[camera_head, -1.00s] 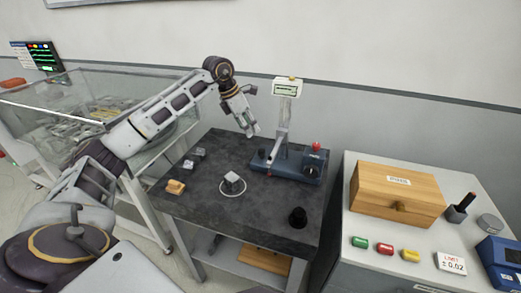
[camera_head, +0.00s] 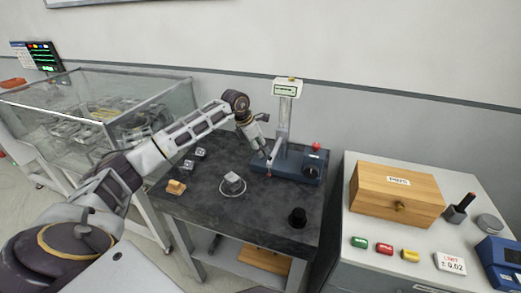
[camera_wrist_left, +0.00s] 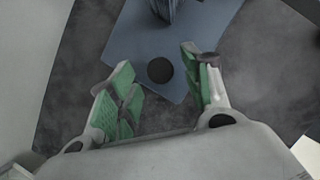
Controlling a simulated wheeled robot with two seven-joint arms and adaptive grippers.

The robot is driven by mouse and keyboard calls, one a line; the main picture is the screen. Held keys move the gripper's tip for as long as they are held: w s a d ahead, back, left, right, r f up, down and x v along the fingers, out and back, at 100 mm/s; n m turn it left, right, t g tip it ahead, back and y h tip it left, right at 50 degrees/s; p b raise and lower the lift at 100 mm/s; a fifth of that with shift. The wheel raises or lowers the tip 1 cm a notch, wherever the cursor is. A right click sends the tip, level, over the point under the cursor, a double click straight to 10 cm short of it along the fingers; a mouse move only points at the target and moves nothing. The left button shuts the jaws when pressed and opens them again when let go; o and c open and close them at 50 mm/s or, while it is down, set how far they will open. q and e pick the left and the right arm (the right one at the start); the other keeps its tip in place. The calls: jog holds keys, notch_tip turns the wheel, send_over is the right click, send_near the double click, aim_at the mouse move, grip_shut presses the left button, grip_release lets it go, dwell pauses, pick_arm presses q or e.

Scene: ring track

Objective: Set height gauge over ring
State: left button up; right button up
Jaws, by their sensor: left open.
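The height gauge has a blue base (camera_head: 298,166), an upright grey column (camera_head: 283,120) and a display (camera_head: 287,88) on top. It stands at the back right of the dark table. A thin pale ring (camera_head: 233,187) lies on the table in front of it, with a small grey metal block (camera_head: 232,181) inside. My left gripper (camera_head: 268,160) is at the left end of the gauge base, near the column. In the left wrist view the open gripper (camera_wrist_left: 160,88) has green-padded fingers over the blue base (camera_wrist_left: 140,45), with a dark round spot (camera_wrist_left: 160,70) between them. Contact cannot be told.
Two small grey blocks (camera_head: 201,152) and a tan block (camera_head: 176,187) sit at the table's left side. A black cylinder (camera_head: 298,217) stands near the front right corner. A glass-walled bin (camera_head: 95,110) is left; a cabinet with a wooden box (camera_head: 397,194) is right.

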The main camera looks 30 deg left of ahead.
pick_arm(q)
jog(key=shift+w+d+f, duration=0.15)
jog(key=shift+w+f, duration=0.1)
jog(key=shift+f, duration=0.55)
jog(key=c, duration=0.8)
grip_shut()
jog(key=shift+a, duration=0.45)
jog(key=a, duration=0.2)
jog(key=s+a, duration=0.1)
jog(key=a, duration=0.2)
jog(key=s+a+b, duration=0.1)
jog(key=a, duration=0.1)
jog(key=shift+a, duration=0.35)
jog(key=a, duration=0.2)
jog(key=s+a, duration=0.1)
jog(key=a, duration=0.2)
jog(key=shift+s+a+b, duration=0.15)
jog(key=shift+a+b, duration=0.15)
jog(key=shift+r, duration=0.1)
pick_arm(e)
jog(key=shift+w+a+f, duration=0.2)
jog(key=shift+w+a, duration=0.95)
